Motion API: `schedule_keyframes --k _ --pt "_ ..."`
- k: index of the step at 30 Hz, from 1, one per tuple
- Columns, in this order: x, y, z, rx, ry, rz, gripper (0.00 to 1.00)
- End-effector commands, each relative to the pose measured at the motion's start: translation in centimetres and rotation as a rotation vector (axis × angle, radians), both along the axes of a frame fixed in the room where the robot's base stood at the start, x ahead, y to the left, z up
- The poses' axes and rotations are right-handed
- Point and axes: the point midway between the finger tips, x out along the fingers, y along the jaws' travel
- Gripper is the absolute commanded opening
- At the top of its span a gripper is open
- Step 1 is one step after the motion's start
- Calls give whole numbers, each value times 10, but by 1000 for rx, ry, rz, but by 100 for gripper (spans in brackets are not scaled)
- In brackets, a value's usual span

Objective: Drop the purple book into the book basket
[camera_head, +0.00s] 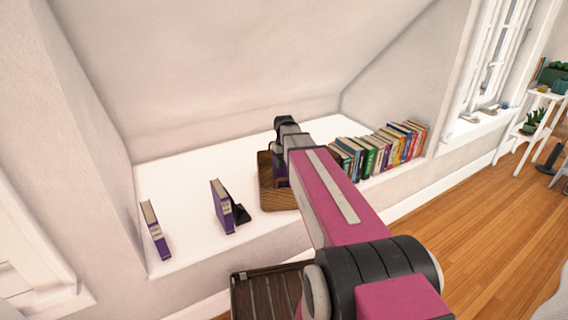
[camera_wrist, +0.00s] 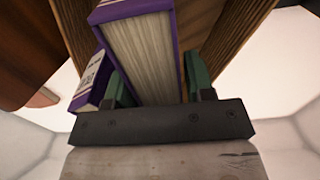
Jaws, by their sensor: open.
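The brown book basket (camera_head: 266,192) stands on the white ledge, partly hidden behind my arm in the head view. Its wooden walls (camera_wrist: 232,35) also show in the wrist view. A purple book (camera_wrist: 145,45) with pale pages is within the basket walls, between the two fingers of my gripper (camera_wrist: 160,85). The fingers are open around it; I cannot tell whether either touches it. A second purple book (camera_wrist: 90,82) with white lettering lies beside the left finger. In the head view, purple (camera_head: 281,176) shows inside the basket; my fingers are hidden there.
Two more purple books stand on the ledge, one at the far left (camera_head: 155,232) and one nearer the basket (camera_head: 222,207), beside a black object (camera_head: 240,213). A row of colourful books (camera_head: 380,150) stands right of the basket. A dark slatted piece (camera_head: 262,292) is below the ledge.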

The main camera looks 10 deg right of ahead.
Motion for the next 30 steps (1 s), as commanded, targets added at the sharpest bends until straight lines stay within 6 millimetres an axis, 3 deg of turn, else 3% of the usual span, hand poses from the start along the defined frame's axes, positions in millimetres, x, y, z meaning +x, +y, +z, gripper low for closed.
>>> schedule_keyframes --k 21,30 --pt "0 0 109 0 -2 0 49" --pt "0 0 127 0 0 0 49"
